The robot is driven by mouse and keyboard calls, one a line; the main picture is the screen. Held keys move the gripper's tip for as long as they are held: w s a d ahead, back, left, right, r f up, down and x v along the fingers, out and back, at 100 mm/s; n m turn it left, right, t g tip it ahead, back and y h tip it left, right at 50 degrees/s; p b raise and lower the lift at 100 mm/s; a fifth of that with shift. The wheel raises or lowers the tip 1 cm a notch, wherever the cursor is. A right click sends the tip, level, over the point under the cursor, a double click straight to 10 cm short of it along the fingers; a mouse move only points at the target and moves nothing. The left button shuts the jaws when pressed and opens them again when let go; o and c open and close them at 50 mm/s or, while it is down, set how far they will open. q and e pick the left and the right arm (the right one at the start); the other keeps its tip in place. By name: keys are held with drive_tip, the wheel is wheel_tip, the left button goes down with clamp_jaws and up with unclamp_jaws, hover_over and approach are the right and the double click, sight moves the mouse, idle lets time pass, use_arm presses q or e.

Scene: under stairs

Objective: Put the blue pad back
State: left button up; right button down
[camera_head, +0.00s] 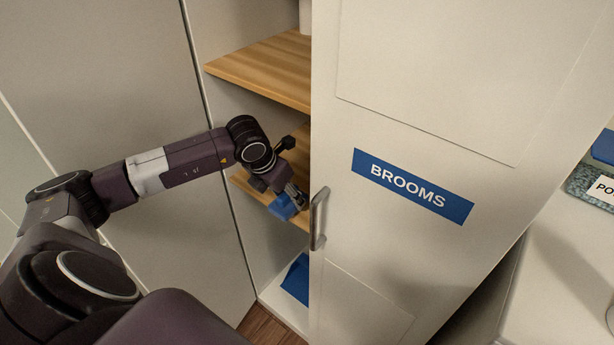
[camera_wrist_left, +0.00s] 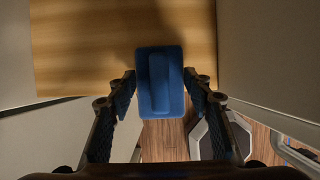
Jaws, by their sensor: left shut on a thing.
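The blue pad (camera_wrist_left: 148,98) is a small rectangle with a raised grip bar along its middle. In the left wrist view it sits between the two fingers of my left gripper (camera_wrist_left: 160,88), which is shut on it. Its far part overlaps the wooden shelf (camera_wrist_left: 80,50) and its near part is past the shelf's front edge. I cannot tell if it touches the shelf. My right gripper is not in view.
The white door (camera_head: 420,130) labelled BROOMS, with a metal handle (camera_head: 318,218), closes off the cabinet's right side. An upper wooden shelf (camera_head: 265,65) is above my gripper. A blue thing (camera_head: 297,279) lies at the cabinet bottom. A white counter (camera_head: 570,260) is at right.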

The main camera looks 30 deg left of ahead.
use_arm(q)
drive_tip(key=w, duration=0.2)
drive_tip(key=w+p, duration=0.1)
drive_tip(key=w, duration=0.1)
drive_tip(key=shift+w+d, duration=0.2)
drive_tip(key=shift+w, duration=0.15)
drive_tip(key=shift+w+r, duration=0.1)
drive_tip(key=shift+w, duration=0.2)
drive_tip(key=shift+w+d+r+p, duration=0.15)
drive_tip(key=shift+w+p, duration=0.5)
drive_tip(key=shift+w, duration=0.55)
drive_tip(key=shift+p+x, duration=0.55)
drive_tip(key=shift+x, duration=0.3)
drive_tip(key=shift+f, duration=0.2)
drive_tip(key=shift+s, duration=0.1)
drive_tip(key=o, duration=1.1)
drive_tip(key=shift+f, duration=0.1)
